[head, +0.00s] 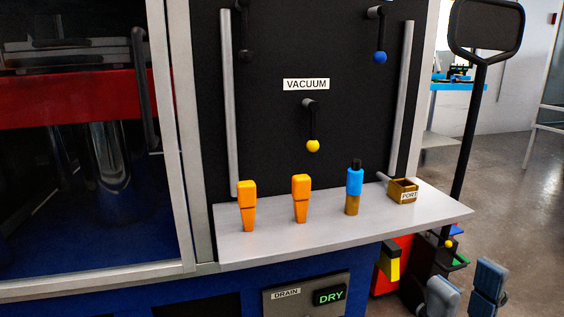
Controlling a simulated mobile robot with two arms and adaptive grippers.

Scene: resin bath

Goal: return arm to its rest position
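My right gripper (465,291) shows at the bottom right corner, below and to the right of the grey shelf (340,226). Its two blue-grey fingers stand apart with nothing visible between them, and the frame's lower edge cuts it off. It is clear of the shelf and of the things on it. My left gripper is not in view. The rest of my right arm is mostly out of the picture.
Levers, one yellow-knobbed (313,146), project from the black VACUUM panel. Open floor (525,190) lies right.

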